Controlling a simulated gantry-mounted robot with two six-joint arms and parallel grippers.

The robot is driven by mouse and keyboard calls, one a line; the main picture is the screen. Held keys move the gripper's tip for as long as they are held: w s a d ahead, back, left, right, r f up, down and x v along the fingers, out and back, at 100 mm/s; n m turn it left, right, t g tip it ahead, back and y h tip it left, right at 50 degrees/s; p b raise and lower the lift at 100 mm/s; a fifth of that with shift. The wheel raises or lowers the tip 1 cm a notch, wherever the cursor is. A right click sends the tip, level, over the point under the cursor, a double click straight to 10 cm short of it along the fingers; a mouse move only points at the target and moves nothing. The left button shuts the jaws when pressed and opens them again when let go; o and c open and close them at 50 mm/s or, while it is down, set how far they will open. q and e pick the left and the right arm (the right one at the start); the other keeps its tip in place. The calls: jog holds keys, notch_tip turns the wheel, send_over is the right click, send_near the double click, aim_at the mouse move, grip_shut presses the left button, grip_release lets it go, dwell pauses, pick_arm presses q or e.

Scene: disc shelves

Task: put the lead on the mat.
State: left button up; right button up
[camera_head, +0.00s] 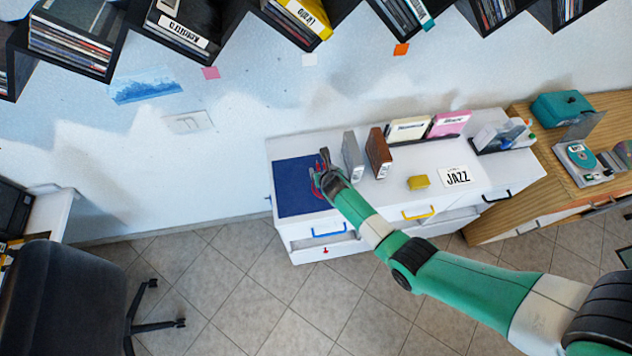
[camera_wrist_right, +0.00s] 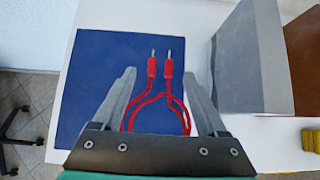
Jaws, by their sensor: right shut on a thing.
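The lead is a red looped cable with two red plugs and bare metal tips. In the right wrist view the lead (camera_wrist_right: 152,68) sits between the fingers of my right gripper (camera_wrist_right: 159,76), its plugs pointing away from the wrist. The mat is a flat dark blue square (camera_head: 293,189) at the left end of the white cabinet top. My right gripper (camera_head: 323,161) is at the mat's right side, shut on the lead, which shows as a little red around the fingers. The mat (camera_wrist_right: 98,62) fills the background behind the lead. Whether the lead touches the mat, I cannot tell. My left gripper is out of view.
A grey box (camera_head: 353,156) and a brown box (camera_head: 378,153) stand close to the right of my gripper. A yellow block (camera_head: 418,182) and a JAZZ card (camera_head: 457,177) lie farther right. Most of the mat is bare.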

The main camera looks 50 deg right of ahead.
jog(key=shift+f+b, duration=1.3)
jog(key=shift+f, duration=1.5)
jog(key=shift+f, duration=0.2)
jog(key=o, duration=1.3)
jog(key=shift+r, duration=0.15)
